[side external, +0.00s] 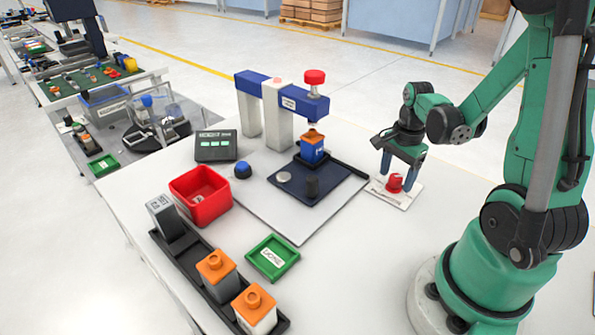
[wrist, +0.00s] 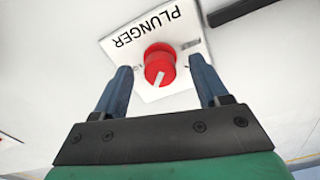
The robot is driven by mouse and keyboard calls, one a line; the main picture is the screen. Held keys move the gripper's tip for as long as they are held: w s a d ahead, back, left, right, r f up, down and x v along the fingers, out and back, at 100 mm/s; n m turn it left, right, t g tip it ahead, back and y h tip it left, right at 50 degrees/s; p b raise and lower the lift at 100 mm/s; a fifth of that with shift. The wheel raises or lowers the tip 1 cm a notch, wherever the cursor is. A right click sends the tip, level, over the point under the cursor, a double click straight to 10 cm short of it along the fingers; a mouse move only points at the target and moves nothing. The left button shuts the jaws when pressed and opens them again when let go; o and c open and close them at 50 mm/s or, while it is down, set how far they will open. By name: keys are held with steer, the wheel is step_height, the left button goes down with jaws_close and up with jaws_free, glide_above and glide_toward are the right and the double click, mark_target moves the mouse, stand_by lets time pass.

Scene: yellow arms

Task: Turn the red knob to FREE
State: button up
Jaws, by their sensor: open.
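The red knob (side external: 394,183) sits on a white plate (side external: 404,198) at the right of the white table. In the wrist view the knob (wrist: 160,66) has a white pointer line, and the plate (wrist: 150,93) reads PLUNGER, upside down. The small position labels beside the knob are too small or hidden to read. My gripper (side external: 398,183) is open with its blue fingers above and on either side of the knob. In the wrist view the gripper (wrist: 168,78) has a finger left and right of the knob, both apart from it.
A press with a blue beam (side external: 281,91) and red top stands behind, over a dark blue base holding a blue and orange block (side external: 312,149). A red bin (side external: 201,195), a green DONE tray (side external: 272,258) and a black rack (side external: 191,259) lie to the left.

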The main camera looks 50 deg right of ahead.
steer(key=shift+f, duration=0.15)
jaws_close()
stand_by(0.4)
steer(key=n, duration=0.4)
steer(key=shift+n, duration=0.4)
steer(key=n, duration=0.9)
steer(key=shift+n, duration=2.1)
